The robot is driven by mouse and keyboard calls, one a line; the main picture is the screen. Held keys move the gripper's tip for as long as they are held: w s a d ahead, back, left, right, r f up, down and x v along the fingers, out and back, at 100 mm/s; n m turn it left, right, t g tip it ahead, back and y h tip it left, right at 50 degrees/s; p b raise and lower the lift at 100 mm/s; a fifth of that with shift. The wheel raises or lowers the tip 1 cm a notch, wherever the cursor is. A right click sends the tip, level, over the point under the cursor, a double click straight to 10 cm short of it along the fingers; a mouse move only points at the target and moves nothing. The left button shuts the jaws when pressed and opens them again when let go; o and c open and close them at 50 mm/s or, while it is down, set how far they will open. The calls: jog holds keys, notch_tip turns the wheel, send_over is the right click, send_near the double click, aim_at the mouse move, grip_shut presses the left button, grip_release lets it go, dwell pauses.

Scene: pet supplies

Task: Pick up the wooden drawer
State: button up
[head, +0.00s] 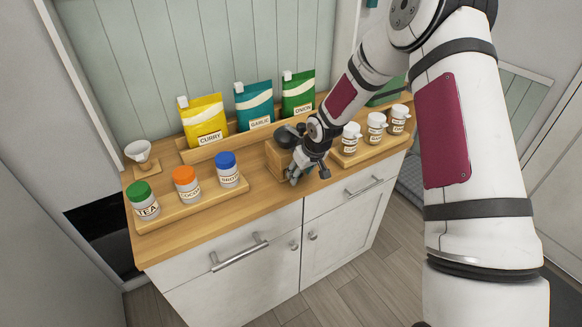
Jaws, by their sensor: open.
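A small wooden box (277,160) with a dark rounded top (286,136) stands in the middle of the wooden countertop (262,203). It looks like a grinder body. A wooden drawer in it cannot be made out clearly, as my gripper covers its front and right side. My gripper (308,177) is open and points down, close in front of the box near the counter's front edge. Whether a finger touches the box or a drawer cannot be told.
Left are jars on a wooden tray (200,208) and a white cup (139,152). Behind stand yellow (203,118), teal (254,106) and green (298,93) pouches. Right are white shakers (376,124). Cabinet handles (240,254) project below.

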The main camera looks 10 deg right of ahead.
grip_shut()
jog(key=shift+w+r, duration=0.1)
